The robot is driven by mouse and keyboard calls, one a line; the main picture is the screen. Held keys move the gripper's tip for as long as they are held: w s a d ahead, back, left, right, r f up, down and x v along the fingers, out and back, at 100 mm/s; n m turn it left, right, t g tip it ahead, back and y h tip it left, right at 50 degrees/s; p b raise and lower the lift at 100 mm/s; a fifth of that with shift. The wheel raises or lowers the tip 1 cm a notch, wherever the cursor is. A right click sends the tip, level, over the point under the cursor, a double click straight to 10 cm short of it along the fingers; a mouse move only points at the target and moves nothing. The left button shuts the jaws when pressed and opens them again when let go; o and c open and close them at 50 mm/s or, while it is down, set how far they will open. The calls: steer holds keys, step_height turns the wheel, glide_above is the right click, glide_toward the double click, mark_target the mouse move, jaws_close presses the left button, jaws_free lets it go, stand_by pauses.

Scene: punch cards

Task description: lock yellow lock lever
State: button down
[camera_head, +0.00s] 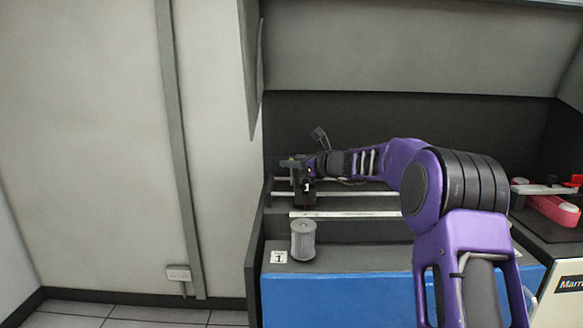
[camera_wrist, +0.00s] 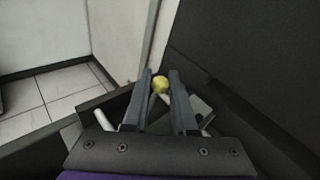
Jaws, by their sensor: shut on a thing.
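The yellow knob of the lock lever (camera_wrist: 160,85) shows in the wrist view between the fingertips of my gripper (camera_wrist: 161,83). The fingers are shut on it. The lever's lower part is hidden behind the fingers. In the head view my gripper (camera_head: 303,170) is at the left end of the rails, beside a dark block marked 1 (camera_head: 306,187). The yellow knob is too small to make out clearly in the head view.
Pale rails (camera_head: 350,214) run across the machine. A pink and red device (camera_head: 553,208) sits at the right. A dark wall stands close behind.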

steer(key=shift+s, duration=0.1)
stand_by(0.3)
steer(key=c, duration=0.7)
jaws_free()
steer(key=v, duration=1.7)
steer(key=shift+s+d, duration=0.1)
steer(key=shift+s, duration=0.05)
